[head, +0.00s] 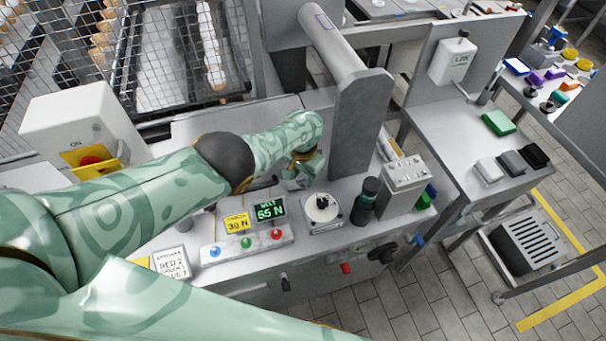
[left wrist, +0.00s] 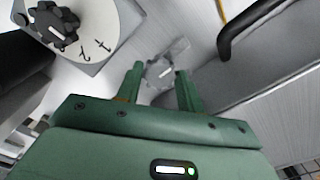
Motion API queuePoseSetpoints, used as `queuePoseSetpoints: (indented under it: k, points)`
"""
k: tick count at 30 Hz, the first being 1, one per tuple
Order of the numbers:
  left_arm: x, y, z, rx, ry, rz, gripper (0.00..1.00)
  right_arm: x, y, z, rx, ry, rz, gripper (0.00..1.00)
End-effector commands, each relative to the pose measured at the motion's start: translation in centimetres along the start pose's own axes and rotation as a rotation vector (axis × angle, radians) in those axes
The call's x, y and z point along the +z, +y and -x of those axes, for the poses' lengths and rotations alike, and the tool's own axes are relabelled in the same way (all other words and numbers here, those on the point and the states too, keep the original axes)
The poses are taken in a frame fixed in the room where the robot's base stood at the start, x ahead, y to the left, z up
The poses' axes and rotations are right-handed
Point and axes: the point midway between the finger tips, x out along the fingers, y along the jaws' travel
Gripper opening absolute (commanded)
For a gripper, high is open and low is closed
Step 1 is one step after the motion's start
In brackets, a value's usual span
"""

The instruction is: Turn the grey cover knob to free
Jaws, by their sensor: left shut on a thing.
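My left gripper (head: 303,170) is low over the metal bench, beside the foot of the grey upright post. In the left wrist view its two green fingers (left wrist: 160,86) point at a pale grey, partly see-through piece (left wrist: 164,68), which looks like the grey cover knob. The fingers stand a little apart, on either side of it, and are shut on it. Its turn position cannot be read. In the head view the gripper hides the knob. My right gripper is not in view.
A white dial with a black knob (head: 323,207) is close to the gripper; it also shows in the left wrist view (left wrist: 52,25). The grey post (head: 358,125) rises behind. A dark bottle (head: 366,200), a green display (head: 269,210) and a button strip (head: 247,243) are nearby.

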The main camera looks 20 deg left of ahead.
Motion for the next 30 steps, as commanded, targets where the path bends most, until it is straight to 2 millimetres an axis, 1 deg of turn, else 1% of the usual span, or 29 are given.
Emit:
queuePoseSetpoints:
  k: [2, 3, 4, 5, 13, 17, 20, 24, 30]
  points:
    - [0.1, 0.1, -0.1, 0.002, -0.002, 0.002, 0.15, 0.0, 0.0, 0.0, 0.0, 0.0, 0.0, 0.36]
    - [0.1, 0.1, -0.1, 0.002, -0.002, 0.002, 0.46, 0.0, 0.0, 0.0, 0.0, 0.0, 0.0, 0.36]
    - [0.1, 0.1, -0.1, 0.002, -0.002, 0.002, 0.54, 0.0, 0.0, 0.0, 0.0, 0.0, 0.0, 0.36]
    - [0.1, 0.0, -0.1, 0.002, -0.002, 0.002, 0.59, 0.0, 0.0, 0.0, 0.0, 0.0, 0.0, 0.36]
    - [0.0, 0.0, 0.1, 0.001, 0.0, 0.0, 0.59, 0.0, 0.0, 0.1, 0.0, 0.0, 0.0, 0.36]
    - [0.0, 0.0, 1.2, 0.001, 0.001, 0.001, 0.59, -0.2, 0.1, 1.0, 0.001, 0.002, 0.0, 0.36]
    - [-0.1, 0.0, 3.1, 0.001, 0.003, 0.001, 0.59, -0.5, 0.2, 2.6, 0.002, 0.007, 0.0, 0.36]
    - [-0.1, 0.0, 6.7, 0.001, 0.002, 0.0, 0.59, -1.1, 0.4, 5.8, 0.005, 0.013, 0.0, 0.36]
    - [0.0, 0.0, 11.5, 0.002, 0.001, 0.0, 0.59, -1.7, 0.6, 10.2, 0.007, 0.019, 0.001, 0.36]
